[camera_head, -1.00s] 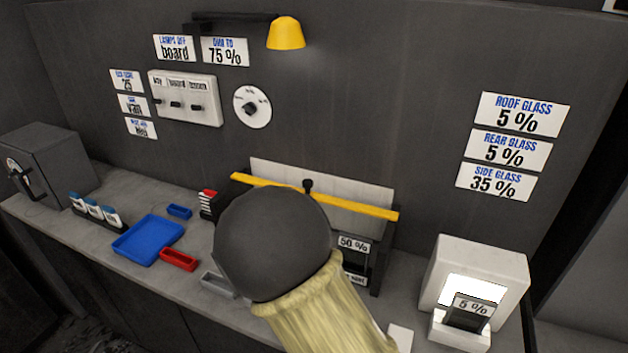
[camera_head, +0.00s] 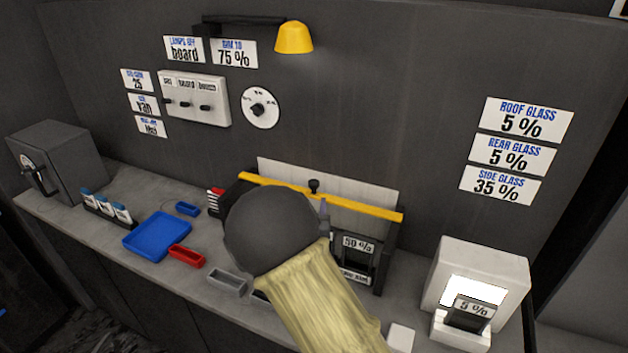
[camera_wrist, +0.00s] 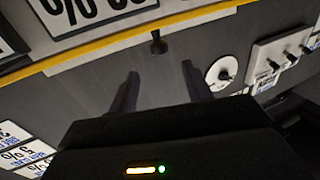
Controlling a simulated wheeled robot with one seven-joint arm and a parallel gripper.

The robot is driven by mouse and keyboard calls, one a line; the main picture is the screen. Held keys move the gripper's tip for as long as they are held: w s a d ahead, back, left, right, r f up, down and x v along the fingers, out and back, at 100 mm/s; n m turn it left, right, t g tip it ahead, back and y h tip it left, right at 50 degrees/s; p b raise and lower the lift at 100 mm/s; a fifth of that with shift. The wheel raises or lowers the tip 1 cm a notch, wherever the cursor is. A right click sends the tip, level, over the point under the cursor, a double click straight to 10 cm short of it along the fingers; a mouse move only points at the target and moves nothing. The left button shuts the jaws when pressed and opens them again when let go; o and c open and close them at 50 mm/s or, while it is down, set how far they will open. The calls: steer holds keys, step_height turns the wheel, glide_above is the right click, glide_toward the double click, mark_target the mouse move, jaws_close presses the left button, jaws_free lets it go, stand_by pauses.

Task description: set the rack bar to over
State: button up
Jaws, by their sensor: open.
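The rack bar is a long yellow bar (camera_head: 365,209) lying across the front of a rack with a white back panel at the back of the bench. A black knob (camera_head: 314,187) stands up from about its middle. In the wrist view the yellow bar (camera_wrist: 205,16) crosses the top, and the knob (camera_wrist: 157,43) is beyond and between the fingertips, apart from them. My gripper (camera_wrist: 159,76) is open and empty. In the head view my arm hides most of it and part of the rack; one grey finger shows just right of the knob.
Below the bar are tint samples, one marked 50 % (camera_head: 358,245). A white lit box (camera_head: 482,262) stands at the right. Blue (camera_head: 158,238) and red (camera_head: 187,257) trays lie left of my arm. A switch panel (camera_head: 195,99) and a dial (camera_head: 259,108) are on the wall.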

mark_target(311, 185)
steer(key=w+p, duration=0.2)
steer(key=w, duration=0.7)
steer(key=shift+a, duration=0.15)
steer(key=shift+w+d, duration=0.4)
steer(key=shift+d, duration=0.05)
steer(key=shift+s, duration=0.15)
steer(key=shift+c, duration=1)
steer(key=shift+a, duration=0.2)
jaws_close()
